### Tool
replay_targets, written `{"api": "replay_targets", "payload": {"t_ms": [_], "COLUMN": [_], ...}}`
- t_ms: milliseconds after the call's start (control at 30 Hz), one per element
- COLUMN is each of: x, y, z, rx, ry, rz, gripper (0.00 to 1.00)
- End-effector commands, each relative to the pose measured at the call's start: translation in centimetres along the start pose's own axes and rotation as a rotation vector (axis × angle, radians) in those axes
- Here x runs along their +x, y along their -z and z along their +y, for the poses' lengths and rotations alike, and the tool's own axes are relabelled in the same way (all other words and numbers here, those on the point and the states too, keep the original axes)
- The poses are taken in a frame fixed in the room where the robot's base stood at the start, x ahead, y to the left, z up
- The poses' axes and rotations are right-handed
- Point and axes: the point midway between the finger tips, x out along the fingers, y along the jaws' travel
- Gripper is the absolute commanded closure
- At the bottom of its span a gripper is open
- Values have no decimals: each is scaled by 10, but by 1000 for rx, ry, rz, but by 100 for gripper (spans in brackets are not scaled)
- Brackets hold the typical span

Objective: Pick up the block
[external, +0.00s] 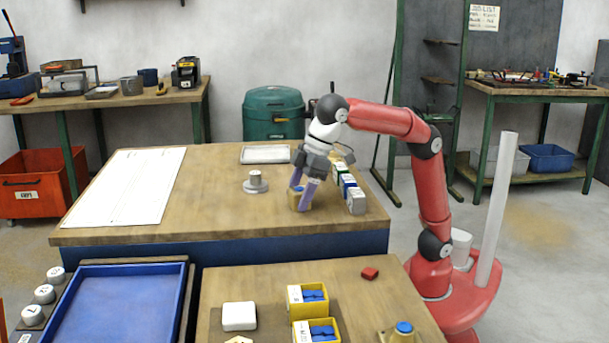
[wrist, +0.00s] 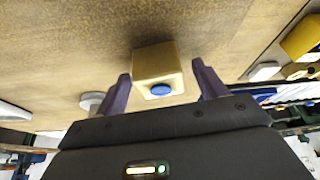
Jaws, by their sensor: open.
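A brass-coloured block (external: 303,203) with a blue round top stands on the wooden table, partly hidden by my gripper's fingers. In the wrist view the block (wrist: 155,58) shows its blue round part (wrist: 161,89) and lies between the two purple fingers. My gripper (external: 300,196) points down at the block from above. In the wrist view my gripper (wrist: 162,70) is open, with one finger on each side of the block and a visible gap at both sides.
A grey round weight (external: 255,184) stands left of the block. A row of white, green and blue items (external: 348,187) stands close on the right. A white sheet (external: 128,187) lies at left.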

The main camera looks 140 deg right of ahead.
Motion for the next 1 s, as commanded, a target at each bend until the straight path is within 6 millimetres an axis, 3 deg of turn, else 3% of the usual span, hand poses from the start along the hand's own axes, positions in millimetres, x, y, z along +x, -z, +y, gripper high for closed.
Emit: {"api": "replay_targets", "payload": {"t_ms": [200,700,1000], "x": [0,0,-3], "y": [0,0,2], "z": [0,0,0], "rx": [0,1,1], "ry": [0,0,1], "rz": [0,0,4], "gripper": [30,96,98]}}
